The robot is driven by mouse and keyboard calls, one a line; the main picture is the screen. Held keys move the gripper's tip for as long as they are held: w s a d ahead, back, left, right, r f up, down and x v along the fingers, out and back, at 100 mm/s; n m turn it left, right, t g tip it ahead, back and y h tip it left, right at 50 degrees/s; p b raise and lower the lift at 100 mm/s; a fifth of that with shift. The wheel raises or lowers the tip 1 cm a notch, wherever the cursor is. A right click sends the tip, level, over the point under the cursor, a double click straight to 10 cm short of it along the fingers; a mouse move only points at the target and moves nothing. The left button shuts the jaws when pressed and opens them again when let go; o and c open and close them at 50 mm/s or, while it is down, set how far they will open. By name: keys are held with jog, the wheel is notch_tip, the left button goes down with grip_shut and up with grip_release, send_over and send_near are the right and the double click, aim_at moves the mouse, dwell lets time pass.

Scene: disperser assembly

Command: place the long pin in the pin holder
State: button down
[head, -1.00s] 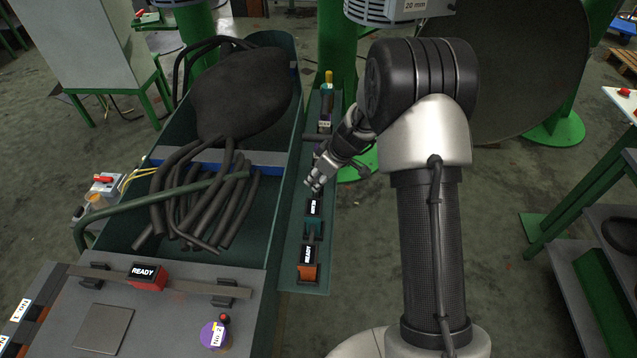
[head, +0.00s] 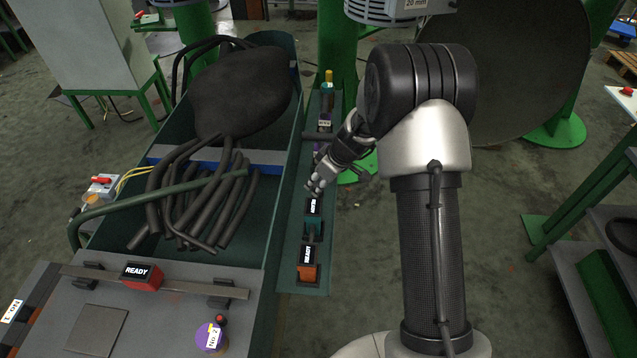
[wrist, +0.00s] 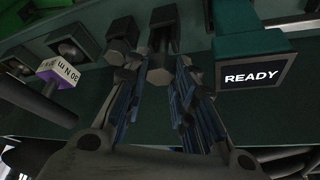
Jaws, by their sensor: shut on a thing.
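My gripper (head: 314,188) is low over the narrow green tray (head: 290,272), just behind a teal box with a dark display (head: 314,206). In the wrist view my gripper (wrist: 160,78) has its fingers close around a dark pin with a hexagonal end (wrist: 162,48), which looks like the long pin. A similar shorter dark piece (wrist: 121,36) stands just left of it. The teal box with the READY display (wrist: 250,74) is close on the right. The pin's far end is hidden, and I cannot tell whether it sits in the pin holder.
An orange box with a READY display (head: 309,258) is at the tray's near end. A purple part labelled 30 N m (wrist: 57,75) is left in the wrist view. A large green trough (head: 283,150) with black hoses lies left of the tray.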

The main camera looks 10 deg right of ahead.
jog(key=c, duration=1.3)
grip_release()
